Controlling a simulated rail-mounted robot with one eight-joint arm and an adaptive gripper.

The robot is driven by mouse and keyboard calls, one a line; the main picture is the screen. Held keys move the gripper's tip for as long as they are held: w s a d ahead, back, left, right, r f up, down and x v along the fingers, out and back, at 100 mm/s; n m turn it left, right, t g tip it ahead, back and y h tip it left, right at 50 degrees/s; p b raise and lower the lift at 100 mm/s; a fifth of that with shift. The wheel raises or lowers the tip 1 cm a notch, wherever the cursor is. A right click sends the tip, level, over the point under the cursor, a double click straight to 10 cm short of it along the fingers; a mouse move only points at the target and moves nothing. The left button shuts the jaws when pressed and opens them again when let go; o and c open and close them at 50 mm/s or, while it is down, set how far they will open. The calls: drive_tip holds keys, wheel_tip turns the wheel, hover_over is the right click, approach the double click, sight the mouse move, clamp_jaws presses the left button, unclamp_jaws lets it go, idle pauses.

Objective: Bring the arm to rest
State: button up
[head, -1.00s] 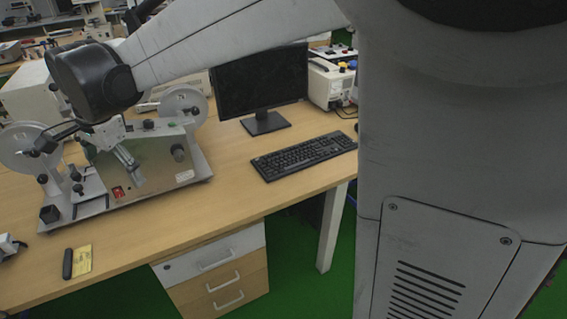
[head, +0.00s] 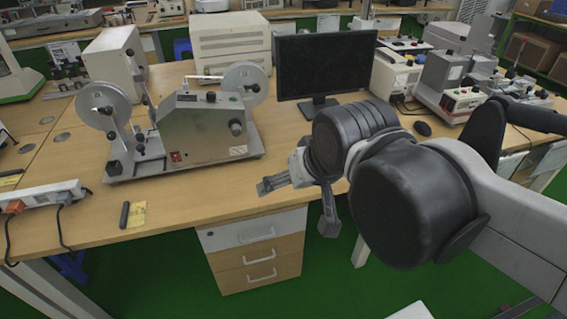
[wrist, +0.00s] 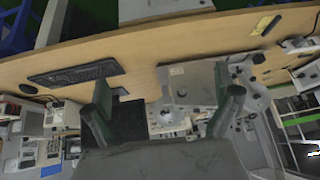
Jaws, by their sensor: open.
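My gripper (head: 299,207) is open and empty in the head view, in front of the desk's front edge, above the drawer unit. One finger points left and the other points down. My arm comes in from the right side of that view, folded at a large dark joint. In the wrist view my gripper's two fingers (wrist: 165,108) stand wide apart with nothing between them. The desk shows beyond them, upside down.
A reel machine (head: 210,132) stands on the wooden desk (head: 185,198), left of a monitor (head: 325,66). A power strip (head: 45,194) and a dark marker by a yellow note (head: 137,214) lie near the front edge. A drawer unit (head: 255,250) is below. The keyboard (wrist: 75,73) shows in the wrist view.

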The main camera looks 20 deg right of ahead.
drive_tip(key=shift+s+d+f+n, duration=0.4)
drive_tip(key=shift+s+f, duration=0.2)
drive_tip(key=shift+s, duration=0.15)
